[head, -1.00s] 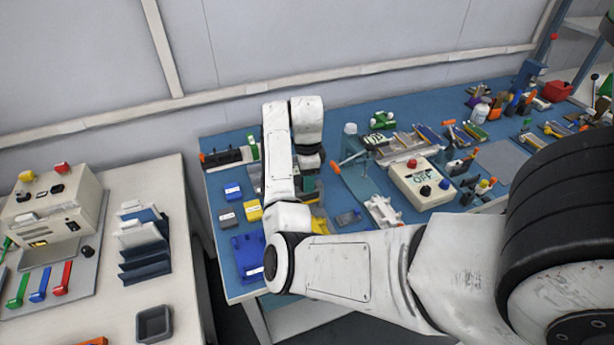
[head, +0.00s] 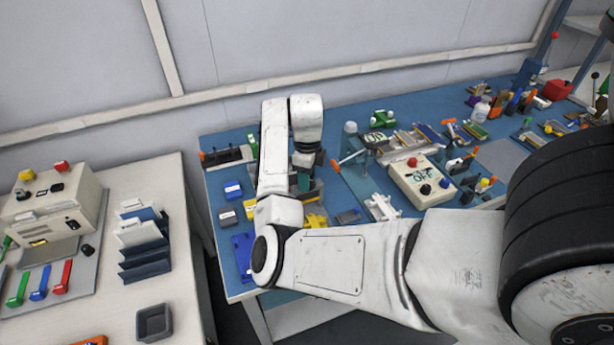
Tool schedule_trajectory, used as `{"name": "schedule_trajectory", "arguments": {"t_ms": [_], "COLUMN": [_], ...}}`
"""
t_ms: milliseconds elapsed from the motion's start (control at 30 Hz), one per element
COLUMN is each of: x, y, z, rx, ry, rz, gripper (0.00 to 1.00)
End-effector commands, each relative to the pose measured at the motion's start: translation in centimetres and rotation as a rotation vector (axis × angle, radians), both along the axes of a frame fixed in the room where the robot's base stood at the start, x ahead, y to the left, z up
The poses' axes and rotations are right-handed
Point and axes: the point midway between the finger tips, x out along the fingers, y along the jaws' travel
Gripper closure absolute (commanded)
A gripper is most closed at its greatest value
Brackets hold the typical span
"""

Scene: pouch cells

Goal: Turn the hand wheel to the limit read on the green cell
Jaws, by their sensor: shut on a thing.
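My gripper (head: 304,177) hangs below my wrist over the left part of the blue bench, partly hidden by my forearm. It is shut on a dark green piece (head: 304,184), which may be the green cell; its face and any writing on it are too small to read. I cannot make out the hand wheel for certain.
A blue block (head: 233,189), a grey block (head: 228,218) and a yellow piece (head: 315,221) lie around my forearm. A cream box (head: 410,190) marked OFF stands to the right. The left table holds a control box (head: 45,210) and a rack (head: 143,245).

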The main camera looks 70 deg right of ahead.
Motion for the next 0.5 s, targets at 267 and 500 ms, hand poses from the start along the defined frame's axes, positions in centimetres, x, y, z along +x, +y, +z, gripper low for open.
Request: {"name": "schedule_trajectory", "arguments": {"t_ms": [267, 500], "x": [0.03, 0.02], "y": [-0.04, -0.02], "z": [0.09, 0.06], "rx": [-0.002, -0.002], "ry": [0.000, 0.000], "rz": [0.000, 0.001], "gripper": [0.86, 0.36]}}
